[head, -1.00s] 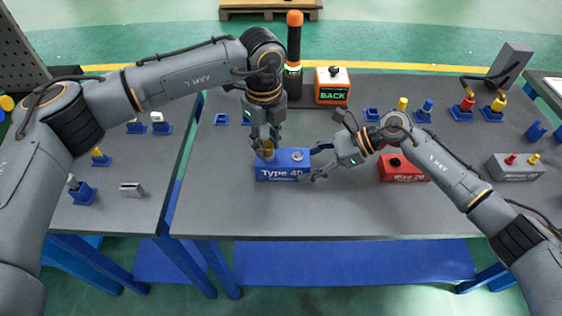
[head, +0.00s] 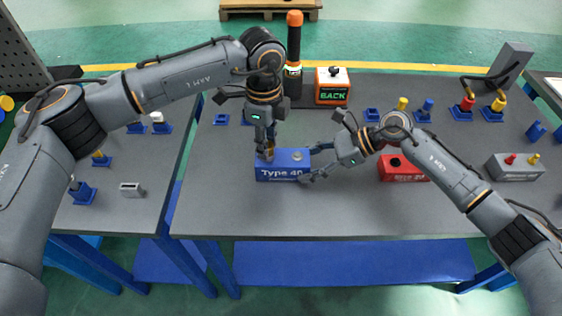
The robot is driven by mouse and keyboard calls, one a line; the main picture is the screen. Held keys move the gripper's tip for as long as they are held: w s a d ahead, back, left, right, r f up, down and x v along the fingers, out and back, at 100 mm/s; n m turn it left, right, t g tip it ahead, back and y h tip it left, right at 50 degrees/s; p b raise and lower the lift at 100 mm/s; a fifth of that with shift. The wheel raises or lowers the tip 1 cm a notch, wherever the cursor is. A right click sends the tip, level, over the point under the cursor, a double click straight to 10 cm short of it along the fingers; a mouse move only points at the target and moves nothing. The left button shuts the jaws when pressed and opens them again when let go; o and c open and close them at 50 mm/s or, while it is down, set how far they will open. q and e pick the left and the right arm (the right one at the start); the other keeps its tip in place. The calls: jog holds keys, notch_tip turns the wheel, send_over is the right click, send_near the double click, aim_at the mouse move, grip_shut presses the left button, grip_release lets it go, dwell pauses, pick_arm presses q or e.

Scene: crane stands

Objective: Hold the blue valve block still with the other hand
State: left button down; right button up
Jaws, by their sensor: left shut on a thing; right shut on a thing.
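The blue valve block (head: 284,172), marked "Type 40", sits on the dark table. My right gripper (head: 314,163) reaches in from the right and is shut on the right end of the block, its fingers along the near and far sides. My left gripper (head: 265,152) points down from above at the block's left part. It is shut on a small brass-coloured part (head: 267,155) at the block's top, mostly hidden by the fingers. A pale round fitting (head: 297,156) shows on the block's top to the right.
A red block (head: 403,170) stands right of my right gripper, partly behind my arm. An orange "BACK" box (head: 332,88) and a black-orange post (head: 293,55) stand behind. A grey block (head: 516,167) is at right. The table front is clear.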

pick_arm(q)
jog(key=shift+r, duration=0.1)
jog(key=n, duration=0.5)
jog(key=c, duration=1)
grip_release()
jog(key=shift+o, duration=0.2)
jog(key=shift+c, duration=0.7)
